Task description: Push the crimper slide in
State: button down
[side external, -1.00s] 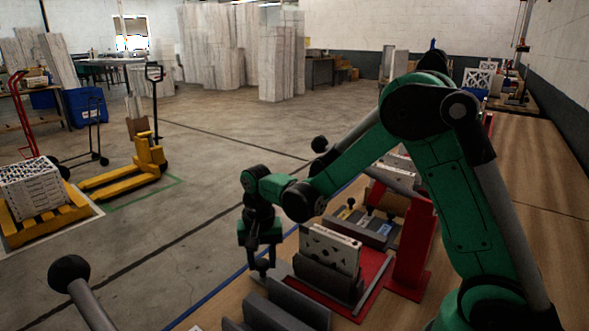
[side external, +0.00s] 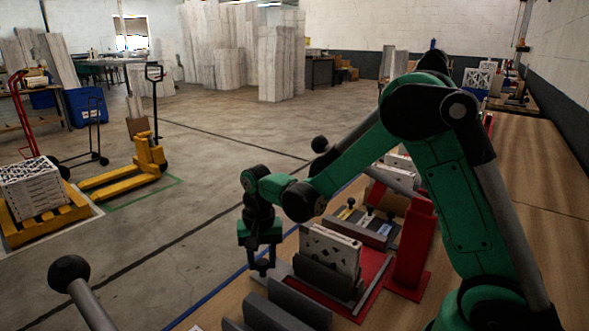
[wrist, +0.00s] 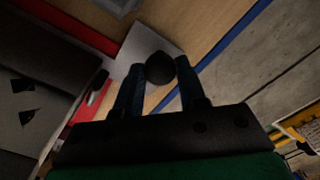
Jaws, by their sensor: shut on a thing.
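The crimper has a red base (side external: 374,272) and a dark grey holder (side external: 325,278), with a white filter box (side external: 331,249) with dark cutouts upright in it. The slide's light grey plate (side external: 282,272) shows at the holder's left side; it also shows in the wrist view (wrist: 128,52). My gripper (side external: 262,270) is low at the left end of the slide. In the wrist view, a black ball knob (wrist: 159,70) sits between the two fingers of my gripper (wrist: 160,64), which is shut on it. The knob is hard to make out in the side view.
Dark grey racks (side external: 285,305) stand close in front of my gripper. A tray with small knobbed parts (side external: 366,222) and a red post (side external: 414,240) stand beyond the crimper. The wooden bench (side external: 520,200) is clear at the right.

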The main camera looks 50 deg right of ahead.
jog(key=d, duration=1)
jog(key=shift+d, duration=0.3)
jog(key=c, duration=0.5)
grip_release()
jog(key=shift+r, duration=0.1)
notch_tip(320, 180, up, 6)
jog(key=shift+f, duration=0.25)
jog(key=shift+a, duration=0.1)
